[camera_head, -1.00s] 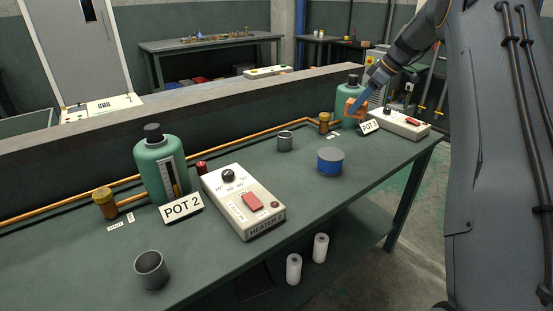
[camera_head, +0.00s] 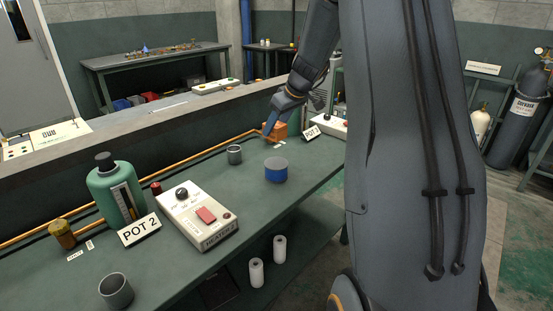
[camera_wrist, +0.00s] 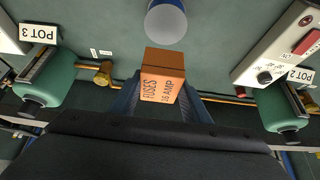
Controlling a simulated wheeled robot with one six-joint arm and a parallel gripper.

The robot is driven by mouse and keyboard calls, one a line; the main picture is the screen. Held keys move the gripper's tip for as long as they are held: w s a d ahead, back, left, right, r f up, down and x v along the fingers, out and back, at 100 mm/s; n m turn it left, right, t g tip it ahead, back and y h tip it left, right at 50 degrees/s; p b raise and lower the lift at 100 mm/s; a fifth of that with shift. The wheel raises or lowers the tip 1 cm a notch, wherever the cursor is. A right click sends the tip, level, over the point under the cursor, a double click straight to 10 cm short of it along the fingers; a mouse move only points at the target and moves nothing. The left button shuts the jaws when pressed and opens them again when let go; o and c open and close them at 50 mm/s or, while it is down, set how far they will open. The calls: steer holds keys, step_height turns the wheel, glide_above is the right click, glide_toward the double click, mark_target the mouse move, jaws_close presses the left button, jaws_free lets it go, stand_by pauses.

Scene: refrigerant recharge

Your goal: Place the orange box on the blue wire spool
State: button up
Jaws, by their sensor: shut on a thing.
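The orange box (camera_head: 279,129), lettered "FUSES 16 AMP", also shows in the wrist view (camera_wrist: 162,83). My gripper (camera_head: 268,128) is shut on it, with one blue finger at each side in the wrist view (camera_wrist: 162,103). The blue wire spool (camera_head: 276,172) stands upright on the green bench, with a flat grey top. In the wrist view the spool (camera_wrist: 165,22) is just above the box in the picture, apart from it. The spool's top looks empty. My arm hides part of the far end of the bench.
The heater unit (camera_head: 198,216) and the green Pot 2 bottle (camera_head: 117,193) are farther left. The Pot 3 bottle (camera_wrist: 45,80) is left in the wrist view. An orange pipe (camera_head: 190,166) runs along the bench's back.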

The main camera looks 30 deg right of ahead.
steer(key=f, duration=0.3)
steer(key=f+p, duration=0.1)
steer(key=f, duration=0.1)
steer(key=shift+s+f, duration=0.2)
steer(key=shift+s, duration=0.1)
steer(key=shift+w+d+f+p, duration=0.1)
steer(key=shift+f+p, duration=0.4)
steer(key=shift+f, duration=1.8)
steer(key=shift+f, duration=0.15)
steer(key=o, duration=1.1)
